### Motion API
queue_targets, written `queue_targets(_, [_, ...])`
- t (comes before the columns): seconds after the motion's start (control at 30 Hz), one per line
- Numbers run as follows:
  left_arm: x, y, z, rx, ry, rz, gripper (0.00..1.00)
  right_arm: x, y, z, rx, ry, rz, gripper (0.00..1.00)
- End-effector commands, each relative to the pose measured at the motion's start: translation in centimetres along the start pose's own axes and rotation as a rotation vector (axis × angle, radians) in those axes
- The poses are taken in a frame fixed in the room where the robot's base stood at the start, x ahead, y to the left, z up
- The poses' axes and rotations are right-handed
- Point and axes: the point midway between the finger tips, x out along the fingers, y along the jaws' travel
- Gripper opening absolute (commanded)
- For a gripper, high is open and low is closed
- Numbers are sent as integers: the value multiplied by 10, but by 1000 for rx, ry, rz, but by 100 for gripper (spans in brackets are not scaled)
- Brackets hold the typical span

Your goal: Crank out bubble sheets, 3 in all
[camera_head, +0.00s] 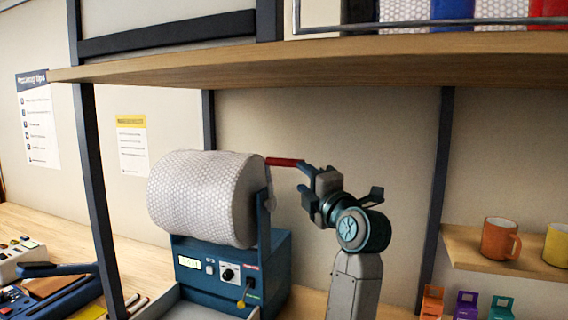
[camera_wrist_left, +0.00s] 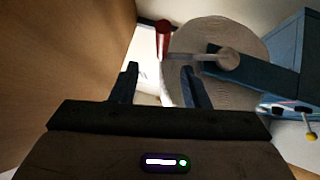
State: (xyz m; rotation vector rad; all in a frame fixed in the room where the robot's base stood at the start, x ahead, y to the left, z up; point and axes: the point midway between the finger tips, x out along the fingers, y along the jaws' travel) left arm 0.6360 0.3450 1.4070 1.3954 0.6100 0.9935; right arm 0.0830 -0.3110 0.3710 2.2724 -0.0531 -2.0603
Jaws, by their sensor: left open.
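The bubble wrap roll (camera_head: 205,195) sits on a blue dispenser machine (camera_head: 232,270) with a small lit display, a dial and a yellow-tipped lever. A red crank handle (camera_head: 285,162) sticks out at the roll's right end. My left gripper (camera_head: 305,181) is at the right of the handle, open and empty. In the left wrist view the red handle (camera_wrist_left: 163,40) stands just beyond and between the two fingertips (camera_wrist_left: 160,72), apart from them as far as I can tell. The grey crank arm (camera_wrist_left: 215,55) crosses the roll's end. My right gripper is not in view.
A wooden shelf (camera_head: 330,62) runs above the roll and my arm, with dark upright posts (camera_head: 437,190). A small shelf (camera_head: 500,255) at right holds an orange mug (camera_head: 499,239) and a yellow mug (camera_head: 558,245). Small coloured boxes (camera_head: 466,305) stand below.

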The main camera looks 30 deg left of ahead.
Motion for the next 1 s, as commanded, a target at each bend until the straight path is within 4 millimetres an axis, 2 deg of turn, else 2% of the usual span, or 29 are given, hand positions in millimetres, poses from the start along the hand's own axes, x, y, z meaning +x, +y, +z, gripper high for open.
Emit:
queue_targets(0.17, [4,2,6,-11,-11,-66,41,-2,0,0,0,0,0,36])
queue_targets(0.27, [13,2,6,-8,-10,-66,41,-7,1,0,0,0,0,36])
queue_targets(0.7, [87,-1,6,-8,-8,-64,41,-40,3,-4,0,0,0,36])
queue_targets(0.83, [101,-4,7,-9,-9,-63,41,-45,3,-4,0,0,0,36])
queue_targets(1.0, [108,-6,7,-12,-11,-65,41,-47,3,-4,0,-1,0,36])
